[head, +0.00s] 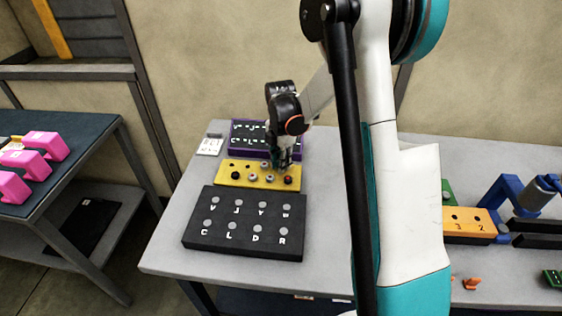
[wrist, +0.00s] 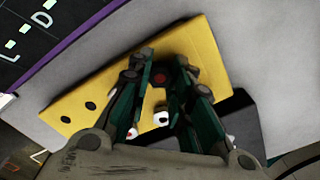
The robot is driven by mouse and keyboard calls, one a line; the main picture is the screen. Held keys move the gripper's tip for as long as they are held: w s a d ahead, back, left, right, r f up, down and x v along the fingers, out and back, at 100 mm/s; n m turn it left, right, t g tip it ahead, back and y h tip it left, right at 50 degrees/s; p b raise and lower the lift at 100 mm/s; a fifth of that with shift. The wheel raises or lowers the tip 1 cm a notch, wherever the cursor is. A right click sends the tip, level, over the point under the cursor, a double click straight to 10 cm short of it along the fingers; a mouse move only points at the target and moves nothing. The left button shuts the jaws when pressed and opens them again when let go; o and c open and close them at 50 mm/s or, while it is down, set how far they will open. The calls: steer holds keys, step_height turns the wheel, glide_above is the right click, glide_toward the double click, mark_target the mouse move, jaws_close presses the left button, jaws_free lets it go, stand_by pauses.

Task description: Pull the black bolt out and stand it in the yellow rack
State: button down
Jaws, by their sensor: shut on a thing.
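The yellow rack (head: 226,180) lies on the grey table between two panels. It also shows in the wrist view (wrist: 205,45) under my fingers. My gripper (head: 285,165) is low over the right part of the rack, pointing down. In the wrist view my gripper (wrist: 165,70) has its fingers some way apart around a dark round thing with a reddish top, which I take to be the black bolt (wrist: 160,78). The fingers hide most of it, and I cannot tell whether its shank is in a hole. Light-headed bolts (wrist: 161,118) stand close by in the rack.
A black lettered block (head: 240,245) with several grey-headed bolts lies in front of the rack. A purple-edged black panel (head: 240,130) lies behind it. An orange numbered block (head: 470,222) and blue parts stand at the right. Pink blocks (head: 30,165) are on another table.

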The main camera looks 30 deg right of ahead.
steer(key=shift+f, duration=0.1)
steer(key=c, duration=1.4)
jaws_free()
steer(key=shift+o, duration=0.2)
step_height(320, 180, up, 12)
step_height(320, 180, up, 7)
steer(key=p, duration=0.4)
steer(key=shift+p, duration=0.4)
